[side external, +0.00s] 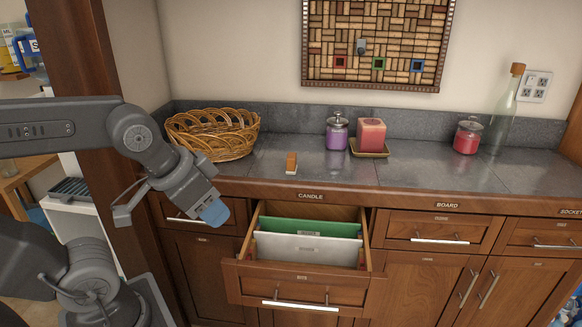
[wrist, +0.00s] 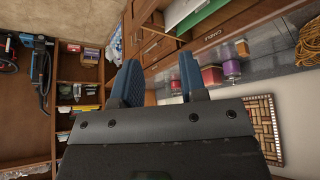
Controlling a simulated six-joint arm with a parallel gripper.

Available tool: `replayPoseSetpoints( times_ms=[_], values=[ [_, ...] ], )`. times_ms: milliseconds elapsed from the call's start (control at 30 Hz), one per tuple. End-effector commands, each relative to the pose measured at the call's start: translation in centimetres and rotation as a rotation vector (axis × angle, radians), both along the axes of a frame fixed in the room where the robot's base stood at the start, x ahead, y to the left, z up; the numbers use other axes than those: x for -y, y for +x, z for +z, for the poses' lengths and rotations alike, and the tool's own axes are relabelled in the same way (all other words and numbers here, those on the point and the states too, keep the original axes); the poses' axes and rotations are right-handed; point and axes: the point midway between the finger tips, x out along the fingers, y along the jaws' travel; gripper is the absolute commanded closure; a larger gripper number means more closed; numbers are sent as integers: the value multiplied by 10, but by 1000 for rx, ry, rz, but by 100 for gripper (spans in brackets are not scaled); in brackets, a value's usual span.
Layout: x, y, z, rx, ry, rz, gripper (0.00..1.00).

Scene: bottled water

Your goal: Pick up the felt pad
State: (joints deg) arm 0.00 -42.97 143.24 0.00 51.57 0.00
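A small orange-brown block with a pale base (side external: 291,163) stands on the grey counter, right of the wicker basket; it looks like the felt pad, but I cannot be sure at this size. My gripper (side external: 215,212), with blue fingertips, is left of and lower than the block, in front of the cabinet, well apart from it. In the wrist view my gripper (wrist: 160,82) has its two blue fingers apart with nothing between them.
An open drawer (side external: 305,285) holding a green panel (side external: 305,227) and a white panel (side external: 310,249) juts out below the counter (side external: 330,175). The wicker basket (side external: 213,135), purple jar (side external: 337,134), red candle (side external: 371,135), red jar (side external: 467,137) and glass bottle (side external: 503,110) stand at the back.

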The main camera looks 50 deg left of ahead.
Motion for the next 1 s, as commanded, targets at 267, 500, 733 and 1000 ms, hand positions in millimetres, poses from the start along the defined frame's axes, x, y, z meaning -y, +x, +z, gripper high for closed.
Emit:
replayPoseSetpoints(
  times_ms=[267,500,733,1000],
  values=[
    [0,0,0,0,0,0,61],
    [0,0,0,0,0,0,47],
    [0,0,0,0,0,0,36],
    [-7,24,14,-10,-2,48,36]
  ],
)
